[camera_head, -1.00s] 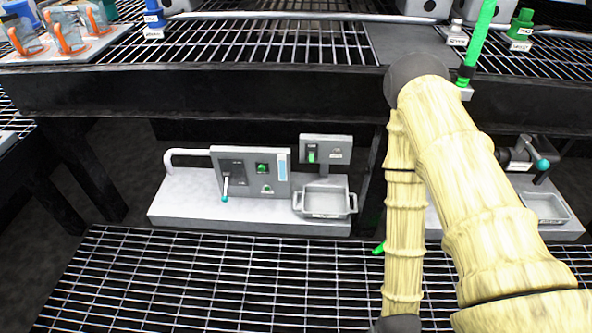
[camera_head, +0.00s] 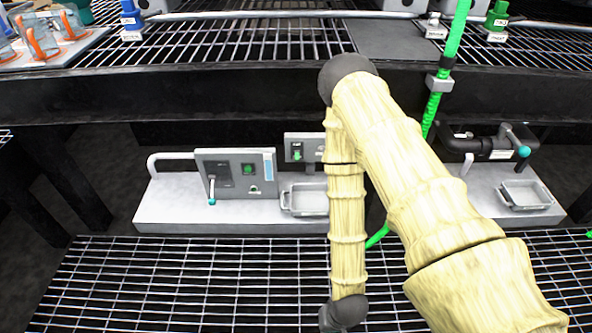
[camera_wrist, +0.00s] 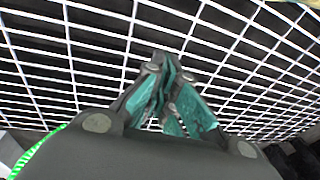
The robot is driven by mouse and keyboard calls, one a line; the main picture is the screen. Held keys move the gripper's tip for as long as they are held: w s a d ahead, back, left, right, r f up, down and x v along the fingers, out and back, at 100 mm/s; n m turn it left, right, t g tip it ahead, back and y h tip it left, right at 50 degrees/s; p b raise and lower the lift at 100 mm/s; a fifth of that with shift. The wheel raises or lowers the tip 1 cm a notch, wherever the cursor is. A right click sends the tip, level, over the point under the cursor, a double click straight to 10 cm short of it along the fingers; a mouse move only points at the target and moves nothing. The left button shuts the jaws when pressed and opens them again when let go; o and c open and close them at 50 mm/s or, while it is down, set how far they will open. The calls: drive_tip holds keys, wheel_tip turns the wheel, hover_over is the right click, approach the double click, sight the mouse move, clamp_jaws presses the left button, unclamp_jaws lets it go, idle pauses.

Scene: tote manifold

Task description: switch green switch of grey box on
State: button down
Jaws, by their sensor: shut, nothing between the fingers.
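A grey box (camera_head: 229,187) with a green switch (camera_head: 248,169) stands upright on a white base on the lower level in the head view. A lever with a teal tip hangs on its left part. Behind and to its right, a smaller grey box (camera_head: 313,152) also carries a green switch (camera_head: 297,153). My arm partly covers its right side. I cannot tell the switch positions. My gripper (camera_wrist: 168,68) shows in the wrist view with its teal fingers closed together and empty, above the wire grid. In the head view its fingers are out of sight.
A metal tray (camera_head: 306,200) sits on the white base, partly behind my arm. A dark beam (camera_head: 200,97) spans above the lower level. A green hose (camera_head: 432,110) runs down behind my arm. A second tray (camera_head: 526,194) stands at right. The lower wire grid (camera_head: 190,280) is clear.

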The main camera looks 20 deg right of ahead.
drive_tip(key=w+a+f+m+t+y+b, duration=0.1)
drive_tip(key=w+a+f+m+t, duration=0.15)
drive_tip(key=w+a+m, duration=0.4)
drive_tip(key=w+a+f+m+t+y+b, duration=0.1)
drive_tip(key=w+a+f+m+t, duration=0.2)
drive_tip(key=w, duration=0.6)
drive_tip(key=w+a+r+m+t+b, duration=0.1)
drive_tip(key=w+m+t, duration=0.15)
drive_tip(key=w, duration=0.35)
drive_tip(key=w+a+r+m+t+b, duration=0.1)
drive_tip(key=w+a+m, duration=0.1)
drive_tip(key=w+m, duration=0.3)
drive_tip(key=w+d+r+m+t+h+b, duration=0.1)
drive_tip(key=w+d+r+m+t+h, duration=0.15)
drive_tip(key=w+d+m, duration=0.4)
drive_tip(key=w+d+r+m+t+h+b, duration=0.1)
drive_tip(key=w+m+t, duration=0.2)
drive_tip(key=w, duration=0.6)
drive_tip(key=w+d+r+m+t+h, duration=0.1)
drive_tip(key=w+d+r+m+h, duration=0.1)
drive_tip(key=d+m, duration=0.3)
drive_tip(key=w+d+r+m+t+h+b, duration=0.1)
drive_tip(key=w+d+r+m+h, duration=0.2)
drive_tip(key=w+d+m, duration=0.1)
drive_tip(key=shift+w+d+m+t, duration=0.35)
drive_tip(key=shift+w+d, duration=0.15)
drive_tip(key=shift+d, duration=0.6)
